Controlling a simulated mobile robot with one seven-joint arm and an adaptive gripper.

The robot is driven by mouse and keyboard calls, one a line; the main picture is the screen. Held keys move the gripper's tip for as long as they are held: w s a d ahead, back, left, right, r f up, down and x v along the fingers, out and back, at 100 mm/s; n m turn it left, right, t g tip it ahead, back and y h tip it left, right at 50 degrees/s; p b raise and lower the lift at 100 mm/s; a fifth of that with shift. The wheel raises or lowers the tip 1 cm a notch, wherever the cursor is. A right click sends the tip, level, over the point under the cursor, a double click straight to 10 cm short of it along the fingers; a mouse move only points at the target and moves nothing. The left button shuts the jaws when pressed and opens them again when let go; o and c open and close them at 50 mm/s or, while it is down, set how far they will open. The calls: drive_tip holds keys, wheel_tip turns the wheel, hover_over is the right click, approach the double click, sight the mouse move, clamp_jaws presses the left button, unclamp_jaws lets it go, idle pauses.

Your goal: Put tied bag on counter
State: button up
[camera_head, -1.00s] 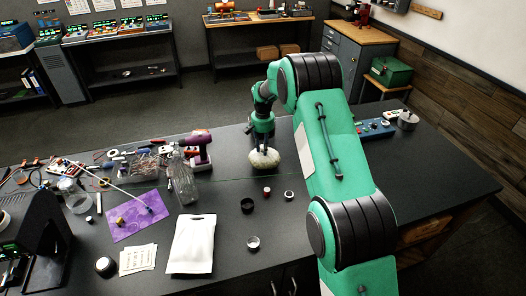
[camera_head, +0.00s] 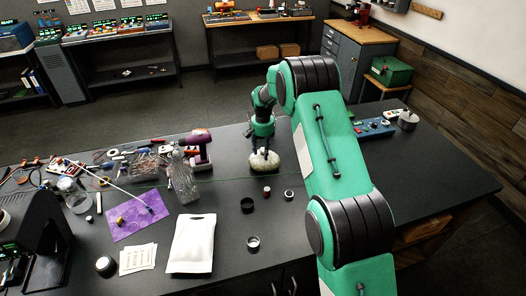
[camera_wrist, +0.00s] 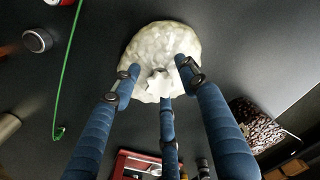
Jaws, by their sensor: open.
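The tied bag (camera_head: 265,163) is a pale, rounded lump resting on the dark counter (camera_head: 340,240). In the wrist view the tied bag (camera_wrist: 160,52) shows its gathered knot facing my gripper. My gripper (camera_head: 264,148) is over the bag in the head view, pointing down. In the wrist view my gripper (camera_wrist: 160,82) has its blue fingers spread around the knot, with the fingertips at or very near the bag's surface. The fingers are open. I cannot tell whether they touch the bag. The bag's far underside is hidden.
A thin green line (camera_wrist: 67,75) lies beside the bag.

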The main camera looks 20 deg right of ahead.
drive_tip(key=shift+r, duration=0.2)
wheel_tip(320, 180, up, 12)
idle(0.6)
idle(0.5)
drive_tip(key=s+a+r+n+t, duration=0.1)
drive_tip(key=s+a+r, duration=0.1)
drive_tip(key=s+r, duration=1.05)
drive_tip(key=s+a+r+n+t, duration=0.1)
drive_tip(key=s+a+r, duration=0.1)
drive_tip(key=s+r, duration=1.05)
drive_tip(key=s+r+n+t, duration=0.15)
drive_tip(key=s+r, duration=0.25)
drive_tip(key=s, duration=1.1)
drive_tip(key=s+a+f+t, duration=0.1)
drive_tip(key=s+f, duration=0.1)
drive_tip(key=s, duration=0.6)
drive_tip(key=s+f+n+t, duration=0.1)
drive_tip(key=s+f, duration=0.1)
drive_tip(key=s, duration=0.7)
drive_tip(key=shift+a, duration=0.4)
